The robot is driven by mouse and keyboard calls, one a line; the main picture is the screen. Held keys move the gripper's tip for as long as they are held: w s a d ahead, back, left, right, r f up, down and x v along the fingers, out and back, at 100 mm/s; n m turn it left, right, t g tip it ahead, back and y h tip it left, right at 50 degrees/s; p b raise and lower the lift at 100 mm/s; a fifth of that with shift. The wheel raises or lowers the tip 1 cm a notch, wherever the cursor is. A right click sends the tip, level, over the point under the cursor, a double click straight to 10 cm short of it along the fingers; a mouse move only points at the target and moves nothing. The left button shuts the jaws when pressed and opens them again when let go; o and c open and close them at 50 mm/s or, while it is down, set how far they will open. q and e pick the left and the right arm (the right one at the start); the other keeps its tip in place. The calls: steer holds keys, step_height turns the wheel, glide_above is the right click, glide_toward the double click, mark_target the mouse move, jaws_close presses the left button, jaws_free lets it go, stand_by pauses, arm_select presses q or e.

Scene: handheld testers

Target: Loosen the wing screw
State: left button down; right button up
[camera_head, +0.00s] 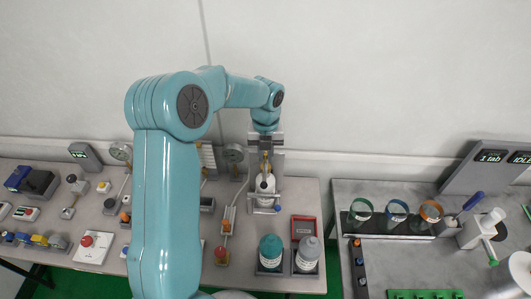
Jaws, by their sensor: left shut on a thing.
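My left gripper (265,172) is at the back of the left table, pointing down, at the end of my teal arm. It is shut on a small brass-yellow piece (265,160) that looks like the wing screw; its wings are too small and too covered to make out. Just below it a white rounded body (265,184) shows, perhaps part of the same fixture. The fingers and wrist hide much of this spot. My right gripper is not in view.
A teal-capped bottle (270,250) and a grey-capped bottle (307,254) stand at the table front, near a red-rimmed tray (304,227). Several testers and switches fill the left side. Jars (396,212) stand on the right table.

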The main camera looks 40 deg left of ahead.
mark_target(266, 155)
arm_select(q)
steer(key=shift+w+n, duration=0.1)
steer(key=shift+n, duration=0.6)
stand_by(1.1)
steer(key=c, duration=1.3)
jaws_free()
steer(key=shift+c, duration=0.2)
steer(key=shift+o, duration=1.2)
steer(key=shift+w+a+f, duration=0.1)
steer(key=shift+a+f, duration=0.05)
steer(key=shift+a, duration=0.05)
steer(key=shift+d+r, duration=0.15)
steer(key=shift+r, duration=0.25)
step_height(266, 155, up, 16)
steer(key=b, duration=0.1)
steer(key=shift+f+b, duration=0.2)
steer(key=shift+b, duration=0.15)
